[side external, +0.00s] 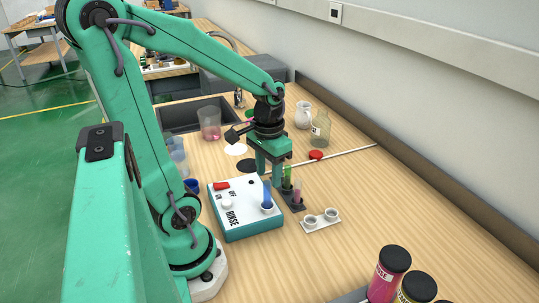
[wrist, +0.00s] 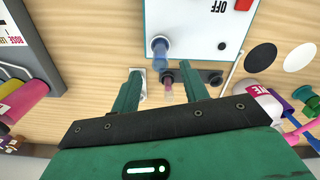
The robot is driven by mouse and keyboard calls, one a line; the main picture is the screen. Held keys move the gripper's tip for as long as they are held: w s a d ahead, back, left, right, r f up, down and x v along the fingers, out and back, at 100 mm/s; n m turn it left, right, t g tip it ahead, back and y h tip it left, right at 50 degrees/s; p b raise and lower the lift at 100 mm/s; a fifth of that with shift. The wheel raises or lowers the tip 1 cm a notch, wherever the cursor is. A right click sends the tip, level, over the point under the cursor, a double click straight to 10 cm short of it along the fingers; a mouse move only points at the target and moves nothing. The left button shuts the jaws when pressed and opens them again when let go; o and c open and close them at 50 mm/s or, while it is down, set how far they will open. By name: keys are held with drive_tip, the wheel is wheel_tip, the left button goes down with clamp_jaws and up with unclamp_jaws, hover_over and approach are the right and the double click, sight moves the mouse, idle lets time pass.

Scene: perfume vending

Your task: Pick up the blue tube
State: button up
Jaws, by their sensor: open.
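The blue tube (side external: 267,194) stands upright in a round holder on the corner of the white and teal rinse box (side external: 230,207). In the wrist view the blue tube (wrist: 160,54) shows just beyond the fingertips, at the edge of the box (wrist: 192,30). My gripper (side external: 272,180) points down over the table, close behind the blue tube and beside the small dark rack. In the wrist view my gripper (wrist: 152,70) is open, with nothing held between its fingers.
A white tray with two small cups (side external: 320,220) lies to the right. Large labelled bottles (side external: 390,270) stand at the front right. A red lid (side external: 316,155) lies behind.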

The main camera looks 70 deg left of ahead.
sight(267, 182)
drive_tip(key=shift+s+f, duration=0.15)
drive_tip(key=shift+f, duration=2.45)
drive_tip(key=shift+c, duration=0.3)
clamp_jaws()
